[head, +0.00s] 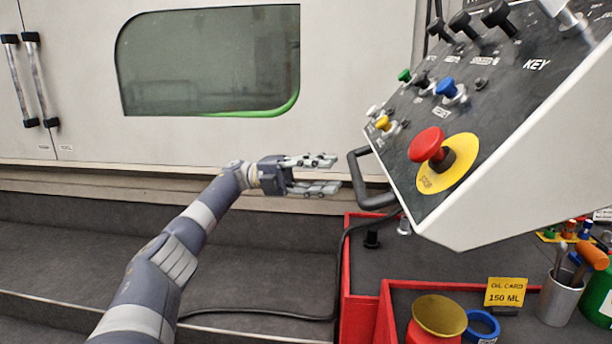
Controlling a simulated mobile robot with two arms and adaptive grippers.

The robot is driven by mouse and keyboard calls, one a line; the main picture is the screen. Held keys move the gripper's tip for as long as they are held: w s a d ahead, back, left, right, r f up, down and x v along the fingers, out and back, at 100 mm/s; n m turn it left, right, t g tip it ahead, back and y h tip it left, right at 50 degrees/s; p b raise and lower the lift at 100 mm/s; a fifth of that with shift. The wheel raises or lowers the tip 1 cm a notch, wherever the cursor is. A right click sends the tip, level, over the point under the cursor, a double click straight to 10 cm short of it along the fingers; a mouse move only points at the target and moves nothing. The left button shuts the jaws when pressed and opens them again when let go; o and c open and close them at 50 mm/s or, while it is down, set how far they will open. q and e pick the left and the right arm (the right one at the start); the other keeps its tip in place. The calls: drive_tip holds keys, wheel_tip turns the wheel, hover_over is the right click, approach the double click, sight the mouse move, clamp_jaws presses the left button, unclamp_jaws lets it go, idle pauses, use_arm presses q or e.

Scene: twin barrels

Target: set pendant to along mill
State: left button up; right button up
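The pendant (520,190) is a tilted box at the upper right with a dark panel of knobs and a red stop button (428,145) on a yellow disc. Its black handle (360,178) juts out from its lower left side. My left gripper (336,174) is open and empty, its two fingers pointing right, just left of the handle. I cannot tell whether they touch it. The mill (340,90) is the pale enclosure behind, with a dark window (210,60). My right gripper is not in view.
A red-edged cart (361,315) stands below the pendant, holding a yellow-lidded container (440,315), a blue ring (482,326), a yellow oil card (506,292) and a tool cup (562,298). A black cable (338,270) runs down to the dark step. Two door handles (32,80) are at the far left.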

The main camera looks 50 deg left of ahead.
use_arm(q)
drive_tip(key=shift+v, duration=2.35)
